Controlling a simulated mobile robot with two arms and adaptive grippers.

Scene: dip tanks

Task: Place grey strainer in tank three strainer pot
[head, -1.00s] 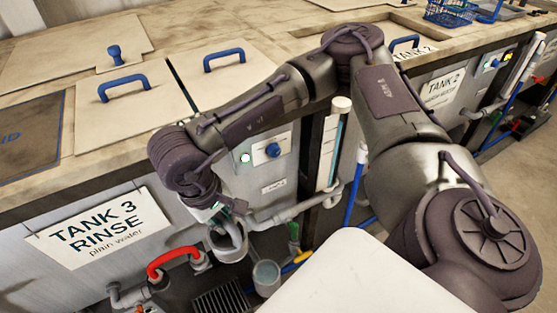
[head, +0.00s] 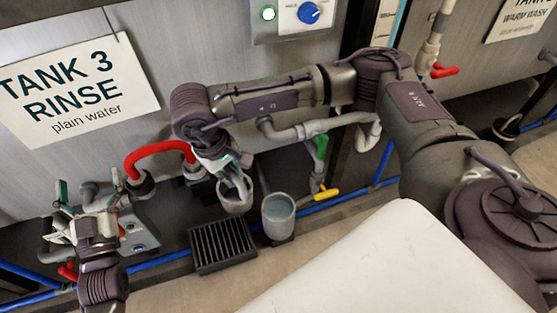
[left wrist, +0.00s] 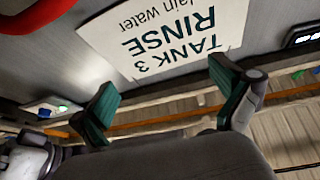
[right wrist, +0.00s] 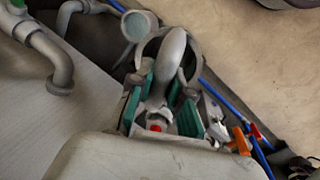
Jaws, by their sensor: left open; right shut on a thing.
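The grey strainer (head: 235,197) hangs from my right gripper (head: 228,165), which is shut on its handle. It also shows in the right wrist view (right wrist: 177,45), held between the green finger pads of that gripper (right wrist: 162,108). A grey round pot (head: 278,217), pale inside, stands just right of the strainer and a little nearer; it shows beyond the strainer in the right wrist view (right wrist: 136,25). The strainer appears to be beside the pot, not in it. My left gripper (head: 88,197) is open and empty at the lower left, its fingers (left wrist: 165,95) pointing at the tank front.
The TANK 3 RINSE sign (head: 78,90) is on the tank front. A red curved pipe (head: 158,148) is left of my right gripper. A black floor grate (head: 222,247) lies in front of the strainer. A yellow-handled valve (head: 325,192) and blue pipe (head: 350,182) are right of the pot.

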